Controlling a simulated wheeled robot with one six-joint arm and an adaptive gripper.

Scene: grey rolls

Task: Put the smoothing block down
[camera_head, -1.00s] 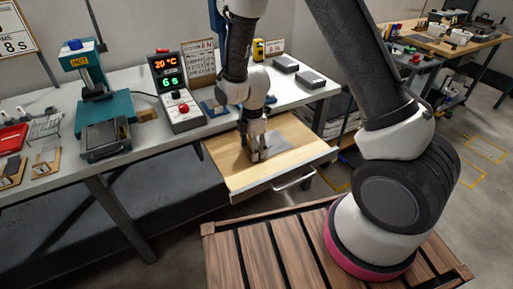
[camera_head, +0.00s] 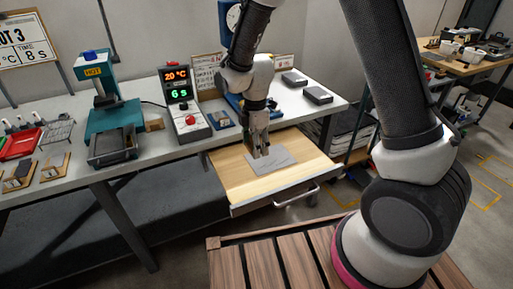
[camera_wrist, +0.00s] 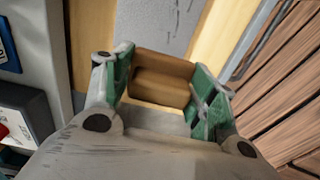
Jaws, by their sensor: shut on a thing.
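The smoothing block (camera_wrist: 160,82) is a brown block between the green-padded fingers of my gripper (camera_wrist: 162,92) in the wrist view. My gripper is shut on it. In the head view my gripper (camera_head: 260,150) points down over the pulled-out wooden drawer (camera_head: 240,182), at the far left edge of a grey sheet (camera_head: 283,161). The block cannot be made out there behind the fingers. The grey sheet also shows beyond the block in the wrist view (camera_wrist: 160,22). I cannot tell whether the block touches the surface below it.
Left of the drawer, the bench carries a control box (camera_head: 185,108) with a red button and a teal press (camera_head: 110,115). Two dark grey blocks (camera_head: 318,95) lie at the back right. The drawer handle (camera_head: 297,195) sticks out in front. Bare wood surrounds the sheet.

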